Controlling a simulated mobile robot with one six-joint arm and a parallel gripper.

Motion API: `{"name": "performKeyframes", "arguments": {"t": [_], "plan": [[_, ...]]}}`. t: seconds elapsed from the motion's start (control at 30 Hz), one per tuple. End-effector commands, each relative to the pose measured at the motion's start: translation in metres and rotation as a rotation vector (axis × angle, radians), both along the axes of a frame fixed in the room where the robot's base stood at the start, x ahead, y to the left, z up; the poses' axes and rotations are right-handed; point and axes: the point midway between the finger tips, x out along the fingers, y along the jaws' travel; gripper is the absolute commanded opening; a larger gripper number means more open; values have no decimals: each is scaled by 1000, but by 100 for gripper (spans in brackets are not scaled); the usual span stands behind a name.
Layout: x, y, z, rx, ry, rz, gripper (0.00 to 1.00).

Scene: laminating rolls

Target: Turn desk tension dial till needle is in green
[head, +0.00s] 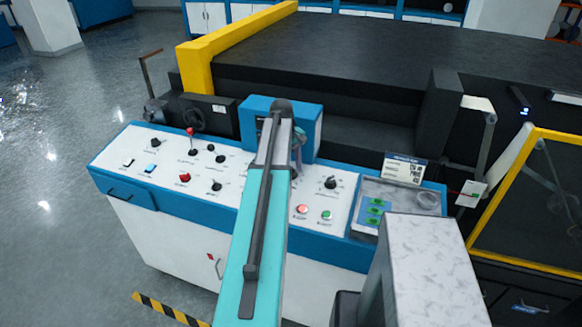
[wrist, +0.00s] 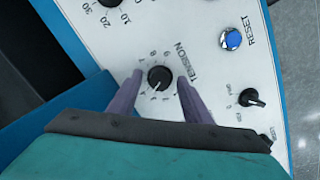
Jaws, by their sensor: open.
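The tension dial (wrist: 159,78) is a black knob with a white pointer line on the white desk panel, with the word TENSION printed beside it in the wrist view. My gripper (wrist: 158,82) is open, with one purple-grey finger on each side of the dial. A gap shows between the fingers and the knob; I cannot tell how far down the fingers reach. In the head view my arm covers the dial and fingertips. A needle and green band are not readable in either view.
The white desk panel (head: 118,150) carries a red-knobbed lever (head: 190,131), several black knobs, a red button (head: 302,208) and a green button (head: 326,215). A blue RESET button (wrist: 231,39) and a small selector knob (wrist: 251,97) sit near the dial. A blue box (head: 306,126) rises behind my arm.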

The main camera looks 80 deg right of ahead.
Motion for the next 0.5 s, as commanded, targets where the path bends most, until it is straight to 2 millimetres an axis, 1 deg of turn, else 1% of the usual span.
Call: {"name": "performKeyframes", "arguments": {"t": [0.3, 0.33, 0.47, 0.5], "plan": [[0, 0, -2, 0, 0, 0, 45], [0, 0, -2, 0, 0, 0, 43], [0, 0, -2, 0, 0, 0, 21], [0, 0, -2, 0, 0, 0, 14]]}}
